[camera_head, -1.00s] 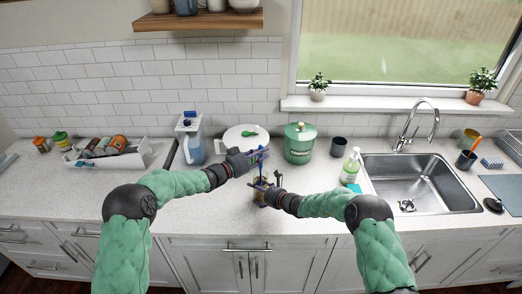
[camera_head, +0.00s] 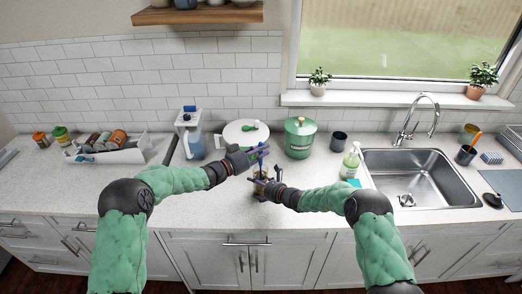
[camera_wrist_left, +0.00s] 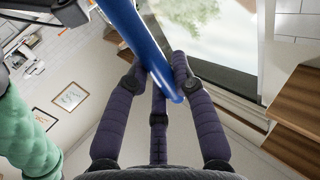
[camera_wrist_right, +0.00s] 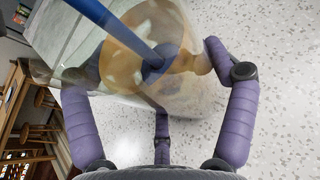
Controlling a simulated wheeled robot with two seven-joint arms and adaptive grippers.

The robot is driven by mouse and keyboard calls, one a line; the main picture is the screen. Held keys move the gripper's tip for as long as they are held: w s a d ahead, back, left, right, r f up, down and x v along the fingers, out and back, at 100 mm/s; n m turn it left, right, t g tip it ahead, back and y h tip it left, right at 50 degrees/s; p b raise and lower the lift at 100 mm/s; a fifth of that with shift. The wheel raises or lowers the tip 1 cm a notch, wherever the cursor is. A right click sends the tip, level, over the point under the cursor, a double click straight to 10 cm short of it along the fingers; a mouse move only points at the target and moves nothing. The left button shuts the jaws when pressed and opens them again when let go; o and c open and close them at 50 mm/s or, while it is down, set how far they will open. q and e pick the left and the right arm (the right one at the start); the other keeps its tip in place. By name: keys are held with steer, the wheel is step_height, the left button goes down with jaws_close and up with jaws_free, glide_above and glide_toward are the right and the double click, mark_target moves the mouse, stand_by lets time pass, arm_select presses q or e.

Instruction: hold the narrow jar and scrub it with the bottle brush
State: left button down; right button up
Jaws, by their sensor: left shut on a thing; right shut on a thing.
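My left gripper (camera_head: 256,160) is shut on the blue bottle brush (camera_head: 261,156), near its upper end. The brush handle (camera_wrist_left: 140,45) crosses the left wrist view between the purple fingers. My right gripper (camera_head: 264,188) is shut around the narrow jar (camera_head: 258,195), just below the left gripper and above the counter's front part. In the right wrist view the clear jar (camera_wrist_right: 190,95) shows amber patches on its wall, and the blue brush shaft (camera_wrist_right: 105,20) reaches down into its outline. The brush appears to be inside the jar; how deep is unclear.
A soap bottle (camera_head: 351,160) and the sink (camera_head: 420,178) are to the right. A bin of bottles (camera_head: 105,154) is left. The front counter is mostly clear.

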arm_select(q)
steer(key=shift+s+a, duration=0.35)
steer(key=shift+a, duration=0.25)
steer(key=shift+r, duration=0.1)
steer(key=shift+r, duration=2.9)
step_height(320, 180, down, 6)
steer(key=shift+d, duration=0.1)
steer(key=shift+w+d, duration=0.4)
steer(key=shift+d, duration=0.15)
steer(key=shift+s+d, duration=0.15)
steer(key=shift+d, duration=0.1)
steer(key=shift+s+d, duration=0.2)
steer(key=shift+d, duration=0.1)
steer(key=shift+d, duration=0.1)
